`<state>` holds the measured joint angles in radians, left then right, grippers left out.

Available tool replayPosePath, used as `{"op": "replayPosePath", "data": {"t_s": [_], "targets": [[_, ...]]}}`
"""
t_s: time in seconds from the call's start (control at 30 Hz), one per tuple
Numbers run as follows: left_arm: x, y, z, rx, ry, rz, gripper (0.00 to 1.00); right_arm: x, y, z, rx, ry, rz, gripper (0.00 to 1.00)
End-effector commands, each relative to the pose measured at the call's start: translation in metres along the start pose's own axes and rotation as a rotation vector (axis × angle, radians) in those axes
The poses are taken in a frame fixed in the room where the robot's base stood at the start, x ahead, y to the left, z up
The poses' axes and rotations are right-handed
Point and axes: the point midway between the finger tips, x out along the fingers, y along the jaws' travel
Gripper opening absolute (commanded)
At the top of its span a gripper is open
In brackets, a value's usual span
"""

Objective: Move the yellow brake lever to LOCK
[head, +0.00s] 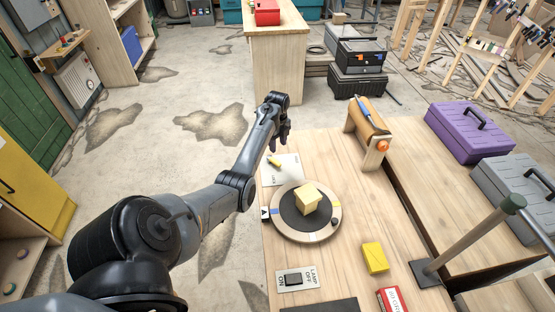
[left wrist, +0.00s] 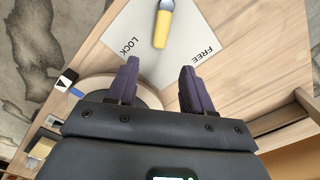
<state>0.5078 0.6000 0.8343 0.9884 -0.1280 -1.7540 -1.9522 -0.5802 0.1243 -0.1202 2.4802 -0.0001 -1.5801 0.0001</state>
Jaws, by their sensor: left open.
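The yellow brake lever (head: 274,161) lies over a white plate (head: 291,170) at the left edge of the wooden bench. In the left wrist view the lever (left wrist: 161,28) has a grey end at the top and its yellow end points down, between the printed words LOCK (left wrist: 130,47) and FREE (left wrist: 203,57). My left gripper (head: 284,143) is above the plate, by its far edge. In the left wrist view its two dark fingers (left wrist: 160,70) are apart with nothing between them, and the lever lies just beyond their tips. My right gripper does not show.
A round turntable (head: 283,225) with a pale yellow block (head: 308,198) stands near the plate. A lamp switch (head: 293,279), a yellow box (head: 375,257) and a red box (head: 391,300) lie nearer. A wooden stand (head: 374,157) and a green-knobbed post (head: 480,232) stand right.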

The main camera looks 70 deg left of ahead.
Motion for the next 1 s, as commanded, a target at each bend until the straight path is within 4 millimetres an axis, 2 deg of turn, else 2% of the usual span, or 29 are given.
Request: {"op": "replayPosePath", "data": {"t_s": [0.6, 0.8, 1.0], "targets": [[0.088, 0.002, 0.001, 0.0, -0.004, 0.005, 0.51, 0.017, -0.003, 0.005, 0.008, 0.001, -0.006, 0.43], [0.102, 0.001, 0.002, 0.001, -0.005, 0.004, 0.51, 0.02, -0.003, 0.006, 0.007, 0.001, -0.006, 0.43], [0.105, 0.001, 0.002, 0.0, -0.006, 0.003, 0.51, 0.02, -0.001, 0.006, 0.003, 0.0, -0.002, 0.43]]}}
